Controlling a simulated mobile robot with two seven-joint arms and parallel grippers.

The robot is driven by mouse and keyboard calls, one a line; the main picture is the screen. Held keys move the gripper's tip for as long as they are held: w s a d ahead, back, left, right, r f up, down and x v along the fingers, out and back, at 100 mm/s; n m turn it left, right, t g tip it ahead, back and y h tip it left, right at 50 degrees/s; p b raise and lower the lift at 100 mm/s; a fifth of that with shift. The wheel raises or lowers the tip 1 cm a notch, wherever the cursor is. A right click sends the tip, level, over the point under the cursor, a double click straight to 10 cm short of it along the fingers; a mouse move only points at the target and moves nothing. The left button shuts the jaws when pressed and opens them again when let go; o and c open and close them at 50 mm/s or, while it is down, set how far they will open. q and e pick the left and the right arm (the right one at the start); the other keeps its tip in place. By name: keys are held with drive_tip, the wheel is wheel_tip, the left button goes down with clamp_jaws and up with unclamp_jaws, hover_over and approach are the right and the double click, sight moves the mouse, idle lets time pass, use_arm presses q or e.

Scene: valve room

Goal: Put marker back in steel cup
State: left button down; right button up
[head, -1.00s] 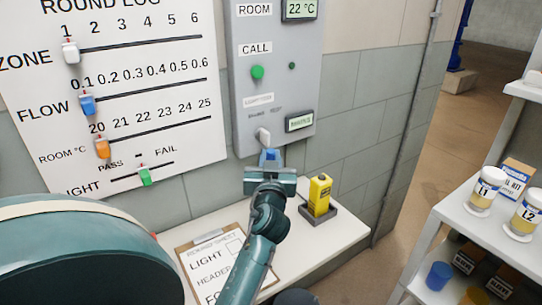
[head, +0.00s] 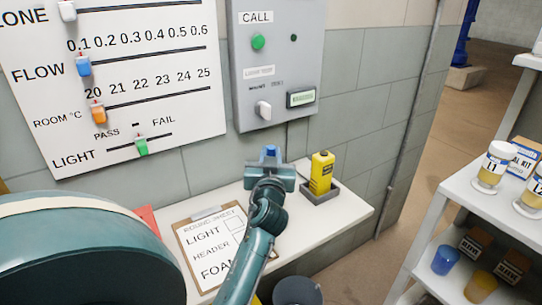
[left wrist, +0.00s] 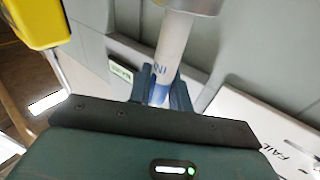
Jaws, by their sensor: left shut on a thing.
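My left gripper (head: 270,168) is above the back of the white ledge, below the control panel. It is shut on a marker, whose blue top (head: 270,152) shows between the fingers. In the left wrist view the marker (left wrist: 172,48) has a white barrel with a blue band, gripped by the fingers (left wrist: 160,92). Its far end meets a rounded grey metallic thing (left wrist: 190,5) at the top edge, which looks like the steel cup. I cannot tell whether the end is inside it. My gripper hides this spot in the head view. My right gripper is not in view.
A yellow device (head: 321,172) stands in a dark holder close to the right of my gripper. A clipboard (head: 212,243) lies in front on the ledge (head: 352,208). The control panel (head: 275,70) and whiteboard (head: 180,105) are behind. A shelf (head: 455,215) with jars stands right.

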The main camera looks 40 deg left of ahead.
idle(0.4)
use_arm(q)
drive_tip(key=c, duration=1.2)
unclamp_jaws()
drive_tip(key=shift+s+f, duration=0.1)
